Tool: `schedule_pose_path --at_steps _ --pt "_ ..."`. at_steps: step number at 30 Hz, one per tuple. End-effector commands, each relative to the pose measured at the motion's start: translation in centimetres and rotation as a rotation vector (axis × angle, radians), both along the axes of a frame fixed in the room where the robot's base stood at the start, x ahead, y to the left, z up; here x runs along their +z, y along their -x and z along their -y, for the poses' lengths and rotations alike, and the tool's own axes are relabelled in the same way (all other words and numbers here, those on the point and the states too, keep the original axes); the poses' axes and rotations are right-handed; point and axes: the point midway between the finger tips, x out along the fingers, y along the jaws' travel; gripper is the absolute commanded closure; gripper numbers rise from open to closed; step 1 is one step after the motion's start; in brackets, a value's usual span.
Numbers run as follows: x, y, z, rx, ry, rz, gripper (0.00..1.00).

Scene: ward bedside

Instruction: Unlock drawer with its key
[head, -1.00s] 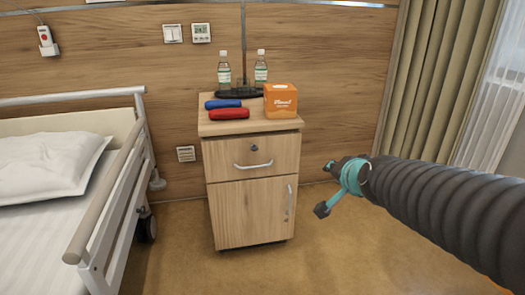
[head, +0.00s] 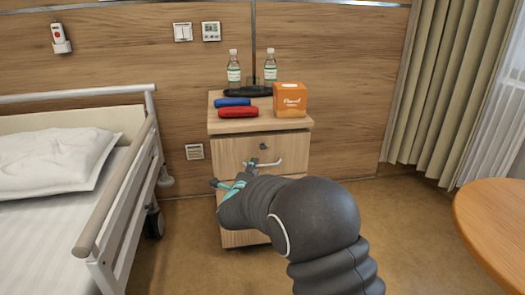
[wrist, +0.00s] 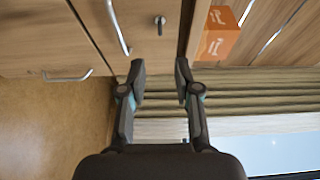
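The bedside cabinet (head: 222,128) has a wooden drawer (head: 233,150) with a lock (head: 263,146) above its metal handle (head: 295,165). In the wrist view, a small metal piece sticks out at the lock (wrist: 160,22), beside the drawer handle (wrist: 118,27). I cannot tell whether it is a key. No separate key can be made out. My gripper (wrist: 160,76) is open, with nothing between its fingers, and points at the drawer front. In the head view my arm hides part of the drawer and most of the door below.
On the cabinet top are a blue case (head: 232,102), a red case (head: 238,112), an orange box (head: 290,100), two bottles (head: 234,70) and a dark tray (head: 262,91). A bed (head: 60,220) stands left, a round table (head: 495,215) right. Floor between is clear.

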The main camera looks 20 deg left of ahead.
Motion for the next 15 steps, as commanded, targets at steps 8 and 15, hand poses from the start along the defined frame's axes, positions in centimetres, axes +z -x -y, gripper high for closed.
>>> schedule_pose_path --at_steps 8,15 --pt "-0.1 -3.3 -0.5 -0.004 -0.004 0.002 0.68" --pt "0.0 -7.7 -1.2 -0.003 -0.003 0.002 0.68"
